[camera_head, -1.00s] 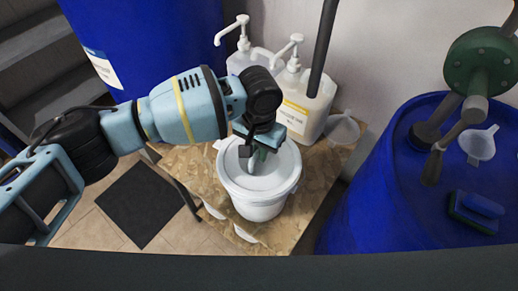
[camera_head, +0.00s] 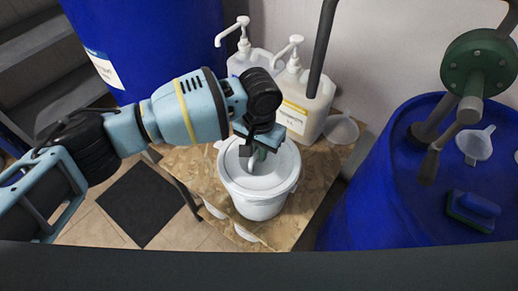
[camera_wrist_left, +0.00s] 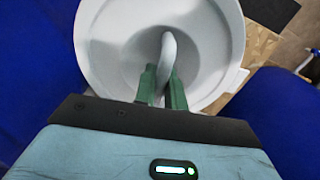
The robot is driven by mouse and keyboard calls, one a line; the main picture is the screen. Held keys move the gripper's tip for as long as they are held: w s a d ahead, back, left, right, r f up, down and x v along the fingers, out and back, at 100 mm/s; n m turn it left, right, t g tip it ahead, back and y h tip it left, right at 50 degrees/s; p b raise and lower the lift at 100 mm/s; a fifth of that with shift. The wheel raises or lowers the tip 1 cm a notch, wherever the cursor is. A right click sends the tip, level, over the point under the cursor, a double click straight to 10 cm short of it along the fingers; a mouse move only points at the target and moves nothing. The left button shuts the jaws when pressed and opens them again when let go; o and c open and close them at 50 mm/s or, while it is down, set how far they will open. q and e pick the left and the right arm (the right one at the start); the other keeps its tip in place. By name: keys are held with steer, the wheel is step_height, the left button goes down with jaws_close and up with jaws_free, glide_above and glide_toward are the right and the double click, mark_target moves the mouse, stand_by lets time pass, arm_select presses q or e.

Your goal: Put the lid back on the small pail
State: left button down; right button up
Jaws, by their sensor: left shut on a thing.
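The small white pail (camera_head: 258,208) stands upright on the wooden board. The white lid (camera_head: 278,178) lies over the pail's mouth and looks about level and centred; I cannot tell if its rim is pressed down all round. My left gripper (camera_head: 262,150) comes from the left above the lid and is shut on the lid's curved handle. In the left wrist view the lid (camera_wrist_left: 110,45) fills the upper middle, with the pale handle (camera_wrist_left: 168,55) between the green fingertips (camera_wrist_left: 160,88). My right gripper is not in view.
Two white pump bottles (camera_head: 308,105) stand close behind the pail. A clear funnel (camera_head: 341,130) lies right of them. A blue drum (camera_head: 375,205) with a pump, a funnel and a sponge (camera_head: 472,208) stands at right, another blue drum (camera_head: 150,40) at back left. The board (camera_head: 310,185) has little free room.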

arm_select(q)
steer(key=shift+p, duration=0.3)
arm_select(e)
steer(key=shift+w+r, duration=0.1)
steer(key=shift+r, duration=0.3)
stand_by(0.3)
arm_select(q)
steer(key=shift+f, duration=0.15)
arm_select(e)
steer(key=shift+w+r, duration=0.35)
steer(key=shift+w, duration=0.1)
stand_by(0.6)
arm_select(q)
steer(key=shift+p, duration=0.35)
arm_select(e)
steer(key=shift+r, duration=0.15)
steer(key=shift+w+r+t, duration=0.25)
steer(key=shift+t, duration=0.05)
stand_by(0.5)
arm_select(q)
steer(key=c, duration=0.9)
jaws_free()
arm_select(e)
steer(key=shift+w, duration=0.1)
